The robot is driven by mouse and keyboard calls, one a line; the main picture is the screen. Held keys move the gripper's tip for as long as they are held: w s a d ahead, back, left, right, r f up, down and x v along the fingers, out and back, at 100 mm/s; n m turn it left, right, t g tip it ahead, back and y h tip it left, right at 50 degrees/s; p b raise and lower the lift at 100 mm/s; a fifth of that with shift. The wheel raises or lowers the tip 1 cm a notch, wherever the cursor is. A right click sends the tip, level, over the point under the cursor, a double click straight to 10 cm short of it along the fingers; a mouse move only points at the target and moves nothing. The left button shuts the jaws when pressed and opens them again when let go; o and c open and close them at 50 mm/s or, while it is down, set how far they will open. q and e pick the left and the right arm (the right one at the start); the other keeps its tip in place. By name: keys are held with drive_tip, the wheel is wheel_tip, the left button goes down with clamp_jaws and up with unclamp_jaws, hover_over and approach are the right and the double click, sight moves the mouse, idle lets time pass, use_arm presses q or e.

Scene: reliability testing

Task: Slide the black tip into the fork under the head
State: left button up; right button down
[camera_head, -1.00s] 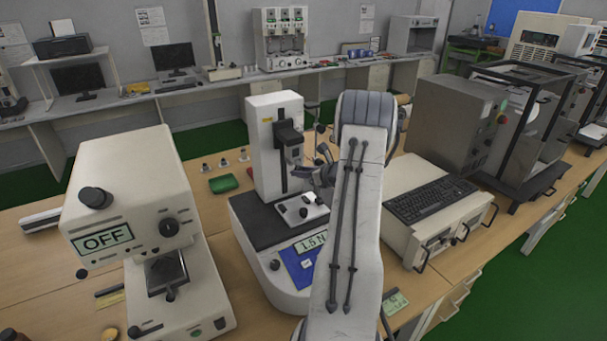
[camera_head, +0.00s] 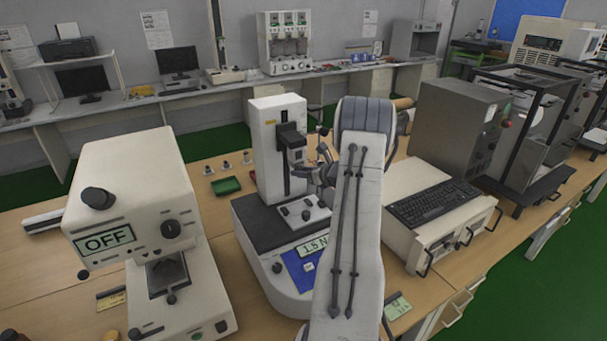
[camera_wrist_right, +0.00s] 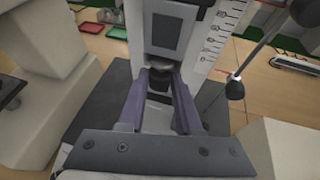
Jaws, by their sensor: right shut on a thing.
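The force tester (camera_head: 278,150) stands mid-bench, with a black head (camera_head: 289,134) on its white column. My right gripper (camera_head: 322,174) is just beside and below the head. In the right wrist view the gripper (camera_wrist_right: 160,80) has its two purple-grey fingers closed around a small black tip (camera_wrist_right: 158,85). The grey head with a dark screen (camera_wrist_right: 166,31) stands directly beyond and above the tip. The fork under the head is too small and shadowed to make out, so I cannot tell whether the tip touches it. My left gripper is not in view.
An off-white device reading OFF (camera_head: 130,215) stands to the left. A keyboard (camera_head: 433,202) sits on a beige box to the right. A scale on the column and a black-knobbed lever (camera_wrist_right: 235,90) are close to the gripper.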

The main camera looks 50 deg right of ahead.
drive_tip(key=shift+w+d, duration=0.1)
drive_tip(key=shift+w, duration=0.25)
drive_tip(key=shift+w+d, duration=0.15)
drive_tip(key=shift+w, duration=0.35)
drive_tip(key=shift+w+d+r+b, duration=0.15)
drive_tip(key=shift+r+b, duration=0.1)
drive_tip(key=shift+b, duration=0.25)
drive_tip(key=shift+r, duration=0.1)
idle(0.5)
drive_tip(key=c, duration=0.5)
unclamp_jaws()
drive_tip(key=shift+f, duration=0.2)
